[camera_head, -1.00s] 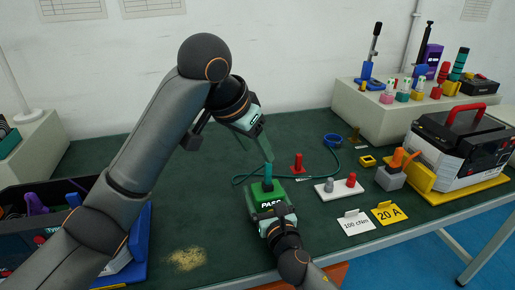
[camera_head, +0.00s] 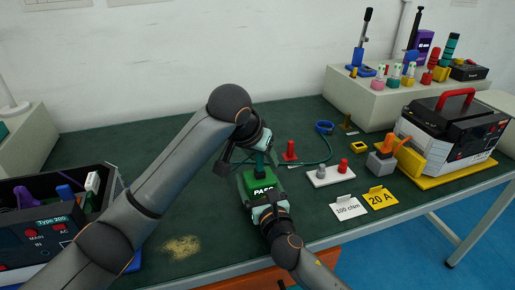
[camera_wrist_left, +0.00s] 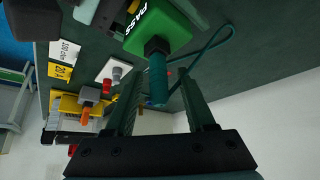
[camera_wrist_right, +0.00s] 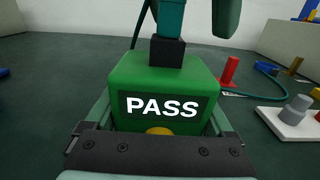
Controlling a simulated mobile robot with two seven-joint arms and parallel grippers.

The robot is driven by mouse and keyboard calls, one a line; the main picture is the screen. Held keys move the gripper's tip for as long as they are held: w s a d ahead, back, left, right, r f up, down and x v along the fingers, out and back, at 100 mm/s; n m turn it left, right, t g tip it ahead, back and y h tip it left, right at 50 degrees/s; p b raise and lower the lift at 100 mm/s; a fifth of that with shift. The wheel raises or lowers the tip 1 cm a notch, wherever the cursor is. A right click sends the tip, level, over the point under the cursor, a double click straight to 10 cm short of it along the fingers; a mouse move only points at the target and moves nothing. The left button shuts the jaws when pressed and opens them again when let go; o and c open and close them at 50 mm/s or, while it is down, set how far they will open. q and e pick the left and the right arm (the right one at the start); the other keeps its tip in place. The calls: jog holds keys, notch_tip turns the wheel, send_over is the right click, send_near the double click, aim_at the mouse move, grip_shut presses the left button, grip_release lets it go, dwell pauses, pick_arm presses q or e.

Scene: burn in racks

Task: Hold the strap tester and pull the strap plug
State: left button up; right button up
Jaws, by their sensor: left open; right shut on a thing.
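The green strap tester (camera_head: 258,183) stands on the dark green table and reads PASS; it also shows in the right wrist view (camera_wrist_right: 163,80). My right gripper (camera_head: 266,206) is shut on the tester's lower body from the front. The teal strap plug (camera_wrist_left: 158,75) stands upright in a black socket (camera_wrist_right: 168,52) on top of the tester. A teal cord (camera_head: 318,157) loops away behind it. My left gripper (camera_wrist_left: 163,100) is open, its fingers on either side of the plug with visible gaps. In the head view my left arm partly hides the plug.
A white block with grey and red posts (camera_head: 331,176) and a red post (camera_head: 290,151) stand to the right. Cards (camera_head: 349,207), an orange-plugged grey block (camera_head: 381,162) and a black tester (camera_head: 455,130) lie farther right. A dark case (camera_head: 42,240) is at left.

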pick_arm(q)
jog(key=shift+w+d+f, duration=0.1)
jog(key=shift+w+f, duration=0.1)
jog(key=shift+f, duration=0.2)
grip_shut()
dwell(0.4)
dwell(0.4)
jog(key=shift+r, duration=0.1)
dwell(1.1)
